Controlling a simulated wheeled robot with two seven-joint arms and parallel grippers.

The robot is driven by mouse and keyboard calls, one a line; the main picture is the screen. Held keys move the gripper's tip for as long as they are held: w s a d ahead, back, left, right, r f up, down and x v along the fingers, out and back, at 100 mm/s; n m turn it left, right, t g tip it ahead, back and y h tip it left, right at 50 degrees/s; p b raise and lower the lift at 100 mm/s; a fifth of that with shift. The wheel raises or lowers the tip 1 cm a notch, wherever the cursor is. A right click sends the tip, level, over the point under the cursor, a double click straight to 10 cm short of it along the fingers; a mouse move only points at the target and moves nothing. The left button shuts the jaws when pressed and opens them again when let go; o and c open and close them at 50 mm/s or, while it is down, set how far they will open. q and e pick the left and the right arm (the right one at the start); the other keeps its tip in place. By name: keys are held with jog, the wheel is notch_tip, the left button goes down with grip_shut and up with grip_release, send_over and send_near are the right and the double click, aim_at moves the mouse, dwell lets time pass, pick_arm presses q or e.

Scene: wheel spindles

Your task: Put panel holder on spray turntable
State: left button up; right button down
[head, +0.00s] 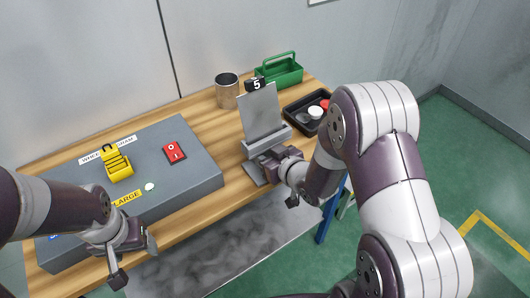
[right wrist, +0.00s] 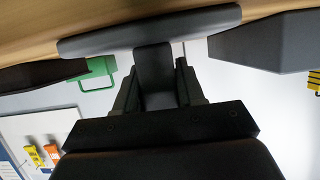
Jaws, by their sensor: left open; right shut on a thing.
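The panel holder (head: 266,140) is a grey slotted block with a pale flat panel (head: 262,111) standing upright in it. It is over the front part of the wooden bench. My right gripper (head: 268,163) is shut on its grey stem; the right wrist view shows the stem (right wrist: 153,75) between the fingers and a wide grey plate (right wrist: 150,30) at its end, close to the wood. I cannot tell whether that plate touches the bench. My left gripper (head: 134,262) is open and empty at the bench's front edge. I cannot make out a spray turntable.
A grey box (head: 195,150) with a red switch (head: 174,152) and yellow padlock rack (head: 117,165) fills the bench's left.

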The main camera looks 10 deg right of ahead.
jog(key=c, duration=0.7)
grip_release()
